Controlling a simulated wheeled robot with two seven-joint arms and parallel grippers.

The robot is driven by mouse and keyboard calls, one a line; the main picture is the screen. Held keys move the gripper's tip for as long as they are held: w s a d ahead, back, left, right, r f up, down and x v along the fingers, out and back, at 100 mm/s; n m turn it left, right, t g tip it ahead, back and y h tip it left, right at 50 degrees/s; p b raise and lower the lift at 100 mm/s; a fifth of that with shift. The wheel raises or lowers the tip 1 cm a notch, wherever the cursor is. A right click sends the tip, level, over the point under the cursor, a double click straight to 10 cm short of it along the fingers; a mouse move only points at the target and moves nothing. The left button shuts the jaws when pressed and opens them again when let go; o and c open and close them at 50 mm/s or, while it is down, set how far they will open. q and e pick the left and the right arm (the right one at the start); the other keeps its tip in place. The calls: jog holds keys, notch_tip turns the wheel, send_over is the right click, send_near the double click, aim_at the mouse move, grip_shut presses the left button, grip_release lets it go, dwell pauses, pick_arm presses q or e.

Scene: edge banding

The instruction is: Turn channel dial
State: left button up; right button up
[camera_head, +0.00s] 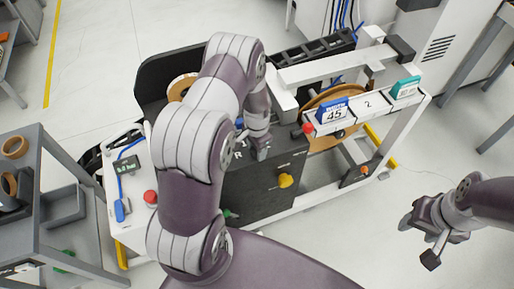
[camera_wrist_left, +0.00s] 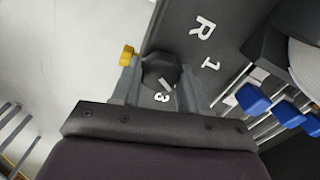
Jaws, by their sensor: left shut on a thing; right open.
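The channel dial (camera_wrist_left: 160,70) is a dark knob with a pale pointer mark, seen in the left wrist view on the top of the black machine box (camera_wrist_left: 225,25). White marks R, 1 and 3 stand around it. My left gripper (camera_wrist_left: 155,88) is shut on the dial, one finger on each side. In the head view my left gripper (camera_head: 260,152) reaches down onto the black box (camera_head: 255,190), and the dial is hidden there. My right gripper (camera_head: 420,238) is open and empty over the floor at the right.
A yellow knob (camera_head: 285,181) sits on the box's front. Blue parts (camera_wrist_left: 288,114) lie to the right in the left wrist view. A white panel (camera_head: 367,106) with a 45 sign is at the right. A grey cart (camera_head: 35,145) stands at the left. The floor under my right gripper is clear.

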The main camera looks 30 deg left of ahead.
pick_arm(q)
jog(key=m, duration=0.4)
jog(key=shift+w+r, duration=0.1)
jog(key=shift+m, duration=1.5)
jog(key=o, duration=0.8)
jog(key=shift+o, duration=1.3)
notch_tip(320, 180, up, 13)
jog(key=b, duration=0.1)
jog(key=shift+b, duration=0.35)
